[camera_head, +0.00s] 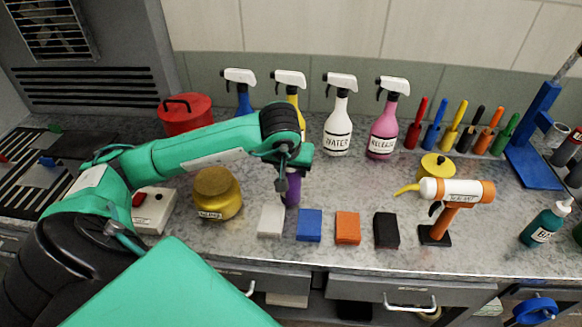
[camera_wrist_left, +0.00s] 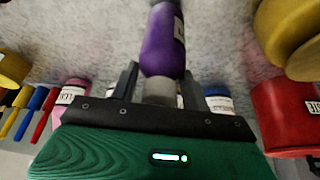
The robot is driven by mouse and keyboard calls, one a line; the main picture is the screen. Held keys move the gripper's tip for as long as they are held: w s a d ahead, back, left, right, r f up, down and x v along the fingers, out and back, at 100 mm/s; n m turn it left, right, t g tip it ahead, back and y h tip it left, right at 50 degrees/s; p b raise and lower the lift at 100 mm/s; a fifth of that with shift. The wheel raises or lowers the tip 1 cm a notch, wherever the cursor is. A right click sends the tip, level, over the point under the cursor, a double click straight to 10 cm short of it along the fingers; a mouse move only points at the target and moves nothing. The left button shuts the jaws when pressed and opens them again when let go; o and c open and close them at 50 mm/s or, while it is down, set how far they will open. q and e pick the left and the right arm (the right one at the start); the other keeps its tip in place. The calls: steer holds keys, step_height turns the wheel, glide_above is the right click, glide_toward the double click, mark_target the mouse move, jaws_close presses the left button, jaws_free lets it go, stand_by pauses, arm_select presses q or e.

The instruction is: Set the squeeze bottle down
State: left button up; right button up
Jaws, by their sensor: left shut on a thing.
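The purple squeeze bottle (camera_head: 291,190) shows just below my left gripper (camera_head: 290,170), behind the white and blue blocks. The arm and gripper hide its upper part. In the left wrist view the purple bottle body (camera_wrist_left: 163,42) extends away from the gripper (camera_wrist_left: 159,86), with a pale label partly in sight. The two dark fingers are on either side of its grey end and are shut on it. I cannot tell whether the bottle's base touches the counter. My right gripper is not in view.
A white block (camera_head: 271,221), blue block (camera_head: 309,225), orange block (camera_head: 347,228) and black block (camera_head: 386,230) line the counter front. Spray bottles stand behind, including WATER (camera_head: 338,125). A gold jar (camera_head: 217,193) stands left. Bare counter (camera_head: 345,185) lies right of the bottle.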

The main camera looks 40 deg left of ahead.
arm_select(q)
steer(key=shift+f, duration=0.25)
steer(key=shift+f, duration=0.1)
steer(key=o, duration=1.4)
